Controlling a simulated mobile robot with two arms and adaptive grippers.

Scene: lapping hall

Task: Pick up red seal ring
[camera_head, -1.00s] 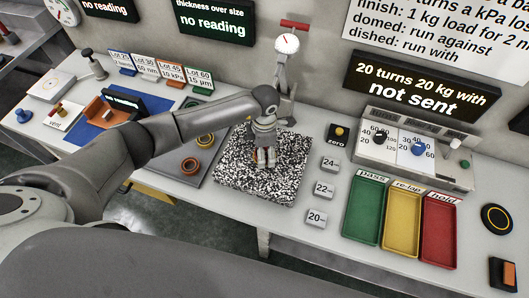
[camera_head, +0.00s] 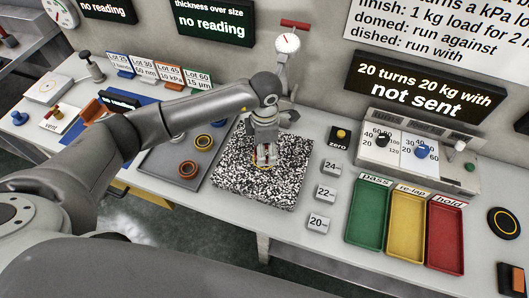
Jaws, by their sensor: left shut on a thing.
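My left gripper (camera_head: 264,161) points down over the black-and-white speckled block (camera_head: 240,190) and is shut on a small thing. Red and yellow show at its fingertips. This fits the red seal ring, but the fingers hide most of it. I cannot tell whether it still touches the block. On the grey tray (camera_head: 168,163) to the left lie a yellow ring (camera_head: 203,135) and a brownish-orange ring (camera_head: 188,176), both apart from my gripper. My right gripper is not in view.
A dial gauge (camera_head: 287,43) on a stand is just behind my gripper. Tags 24, 22 and 20 stand right of the block. Green (camera_head: 369,239), yellow (camera_head: 405,250) and red (camera_head: 444,262) trays, all empty, are further right. A control box (camera_head: 446,178) stands behind them.

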